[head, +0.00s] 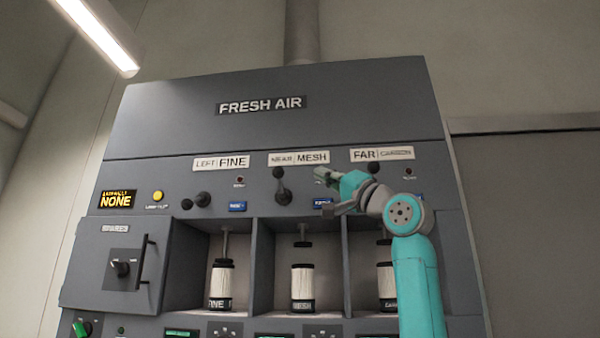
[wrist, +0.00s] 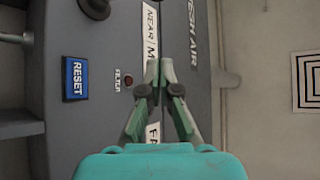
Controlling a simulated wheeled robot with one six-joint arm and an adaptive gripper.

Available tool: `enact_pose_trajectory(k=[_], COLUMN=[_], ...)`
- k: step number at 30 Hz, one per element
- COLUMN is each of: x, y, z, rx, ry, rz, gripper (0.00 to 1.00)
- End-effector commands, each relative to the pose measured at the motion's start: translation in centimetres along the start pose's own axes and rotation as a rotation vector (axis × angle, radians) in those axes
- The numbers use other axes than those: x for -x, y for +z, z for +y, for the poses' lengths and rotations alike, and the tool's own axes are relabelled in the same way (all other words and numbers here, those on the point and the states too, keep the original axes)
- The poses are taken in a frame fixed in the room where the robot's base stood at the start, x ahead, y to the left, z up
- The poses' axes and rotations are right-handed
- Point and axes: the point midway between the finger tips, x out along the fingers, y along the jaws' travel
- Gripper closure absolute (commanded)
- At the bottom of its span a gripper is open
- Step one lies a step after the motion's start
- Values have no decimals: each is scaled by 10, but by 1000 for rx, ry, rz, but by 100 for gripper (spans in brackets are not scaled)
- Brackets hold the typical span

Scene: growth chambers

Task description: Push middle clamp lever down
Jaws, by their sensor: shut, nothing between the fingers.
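The middle clamp lever (head: 279,183) stands under the NEAR/MESH label in the head view, its dark knob up above its pivot. Part of this lever's dark mount (wrist: 95,6) shows at the top edge of the wrist view. In the middle bay the clamp pad (head: 302,244) hangs above the MESH filter (head: 303,285), with a gap between them. My gripper (head: 322,176) is shut and empty, to the right of the lever knob and apart from it. In the wrist view its fingertips (wrist: 160,66) meet in front of the label strip.
The left lever (head: 195,201) lies out to the left, and its clamp pad meets the FINE filter (head: 220,283). My arm covers the far lever's area and part of the far filter (head: 386,287). A blue RESET button (wrist: 75,78) sits beside the middle lever.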

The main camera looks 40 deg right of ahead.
Motion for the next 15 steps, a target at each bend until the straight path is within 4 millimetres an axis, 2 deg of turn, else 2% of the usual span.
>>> enact_pose_trajectory(k=[15], x=[-74], y=[1], z=[0], rx=[-1], ry=[0], rz=[-1], gripper=[100])
